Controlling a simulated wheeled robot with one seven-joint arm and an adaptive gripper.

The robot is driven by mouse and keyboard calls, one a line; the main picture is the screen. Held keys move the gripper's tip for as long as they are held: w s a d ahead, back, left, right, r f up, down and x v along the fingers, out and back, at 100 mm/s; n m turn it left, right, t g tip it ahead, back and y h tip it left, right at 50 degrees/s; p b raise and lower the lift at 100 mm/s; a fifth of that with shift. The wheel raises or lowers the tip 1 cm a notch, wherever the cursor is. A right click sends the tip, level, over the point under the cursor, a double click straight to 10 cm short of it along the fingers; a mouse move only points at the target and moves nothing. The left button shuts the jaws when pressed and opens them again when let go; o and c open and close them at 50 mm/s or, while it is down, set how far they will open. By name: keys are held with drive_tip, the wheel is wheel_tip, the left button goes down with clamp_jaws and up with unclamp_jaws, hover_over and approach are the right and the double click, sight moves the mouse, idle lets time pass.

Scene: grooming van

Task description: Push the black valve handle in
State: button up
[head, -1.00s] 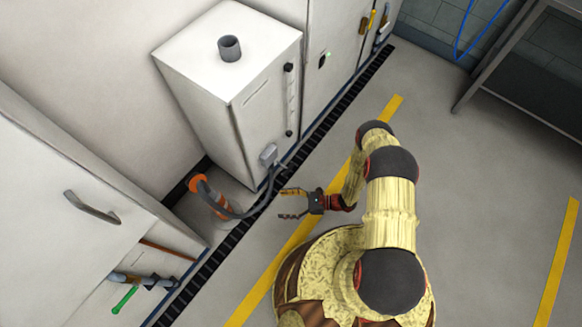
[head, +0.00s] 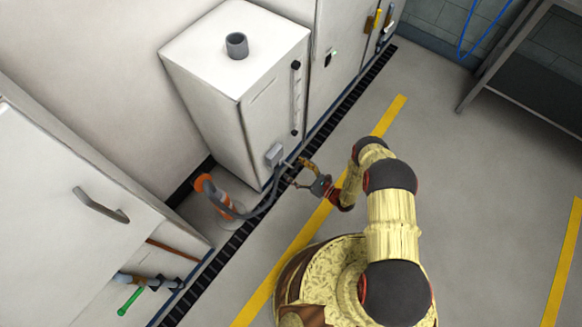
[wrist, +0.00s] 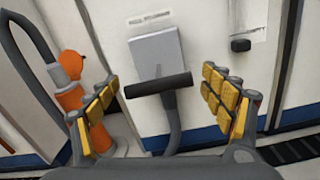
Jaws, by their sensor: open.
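The black valve handle (wrist: 157,85) is a dark horizontal bar in front of a grey box (wrist: 157,52) on the white cabinet's front. In the wrist view it lies between the two yellow-padded fingers of my gripper (wrist: 170,97), its left end close to the left finger; I cannot tell whether they touch. In the head view my open gripper (head: 296,173) is low in front of the grey box (head: 274,153). The handle is too small to make out there.
A grey hose (head: 257,208) runs from below the box to an orange-and-grey fitting (head: 209,188) at the left. A small black knob (wrist: 240,45) sits right of the box. A black floor grate (head: 233,243) runs along the cabinets. Open floor lies to the right.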

drive_tip(key=shift+x, duration=1.2)
drive_tip(key=shift+c, duration=0.9)
drive_tip(key=shift+w, duration=0.1)
drive_tip(key=c, duration=1.4)
drive_tip(key=shift+d, duration=0.1)
drive_tip(key=shift+c, duration=0.2)
